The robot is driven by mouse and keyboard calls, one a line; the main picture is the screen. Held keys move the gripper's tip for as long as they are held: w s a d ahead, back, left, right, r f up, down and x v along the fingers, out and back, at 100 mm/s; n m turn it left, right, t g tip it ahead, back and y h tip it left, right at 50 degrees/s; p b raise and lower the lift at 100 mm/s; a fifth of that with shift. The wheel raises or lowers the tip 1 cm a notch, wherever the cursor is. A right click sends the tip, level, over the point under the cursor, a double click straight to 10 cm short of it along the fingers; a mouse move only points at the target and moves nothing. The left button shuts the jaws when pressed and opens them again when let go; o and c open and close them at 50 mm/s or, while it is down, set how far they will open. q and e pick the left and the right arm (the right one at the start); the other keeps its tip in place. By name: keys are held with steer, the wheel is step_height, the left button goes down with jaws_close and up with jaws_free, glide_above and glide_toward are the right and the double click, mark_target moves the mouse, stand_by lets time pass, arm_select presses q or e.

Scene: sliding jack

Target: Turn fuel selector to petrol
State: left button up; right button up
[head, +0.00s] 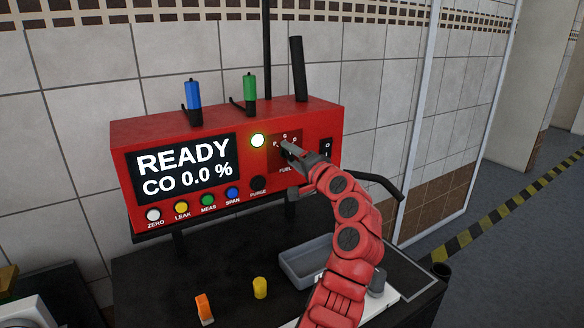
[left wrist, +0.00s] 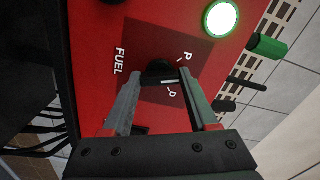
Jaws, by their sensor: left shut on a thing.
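The red gas analyser (head: 190,128) has a dark square fuel selector panel (head: 272,153) labelled FUEL, with letters P, G and D around a dial. My left gripper (head: 288,148) is at this dial. In the left wrist view, the fingers of the left gripper (left wrist: 160,76) are shut around the black selector knob (left wrist: 158,68). P and D show there, while the fingers hide other parts of the panel. Which letter the knob points to cannot be told. My right gripper is not in view.
A lit white-green lamp (head: 257,140) sits left of the selector. The screen (head: 185,168) reads READY, CO 0.0 %, above a row of coloured buttons. A black switch (head: 326,149) is right of the selector. A grey tray (head: 300,268) and a yellow cylinder (head: 260,288) are below.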

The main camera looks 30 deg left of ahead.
arm_select(q)
steer(key=n+b, duration=0.3)
steer(key=n, duration=0.1)
steer(key=shift+f+n+b, duration=0.2)
steer(key=shift+n+b, duration=0.1)
steer(key=shift+b, duration=0.05)
steer(key=shift+n+b, duration=0.35)
steer(key=shift+n, duration=0.25)
steer(key=shift+r, duration=0.1)
steer(key=o, duration=1.4)
steer(key=shift+c, duration=0.2)
steer(key=shift+d, duration=0.1)
steer(key=v, duration=1.7)
steer(key=shift+s, duration=0.15)
steer(key=shift+d, duration=0.1)
